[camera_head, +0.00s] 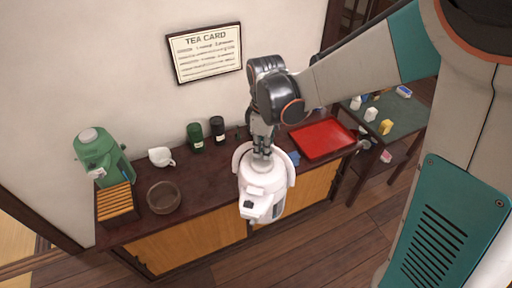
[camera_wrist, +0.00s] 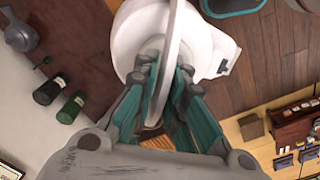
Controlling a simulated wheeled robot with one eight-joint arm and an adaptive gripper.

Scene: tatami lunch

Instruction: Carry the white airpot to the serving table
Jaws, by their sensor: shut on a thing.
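The white airpot (camera_head: 263,192) hangs under my gripper (camera_head: 262,150) in front of the sideboard's front edge; it looks upright. In the wrist view, my gripper (camera_wrist: 163,88) is shut on the airpot's upright handle, and the white body (camera_wrist: 135,35) shows beyond the fingers. The airpot's underside is hidden, so I cannot tell its clearance from the sideboard. A dark table (camera_head: 418,113) with several small items stands at the right; I cannot tell if it is the serving table.
The dark sideboard (camera_head: 215,193) holds a green dispenser (camera_head: 100,150), white cup (camera_head: 161,157), brown bowl (camera_head: 164,197), slatted wooden box (camera_head: 115,204), two dark canisters (camera_head: 195,138) and a red tray (camera_head: 322,139). Wooden floor (camera_head: 335,240) in front looks clear. A tea card (camera_head: 205,54) hangs on the wall.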

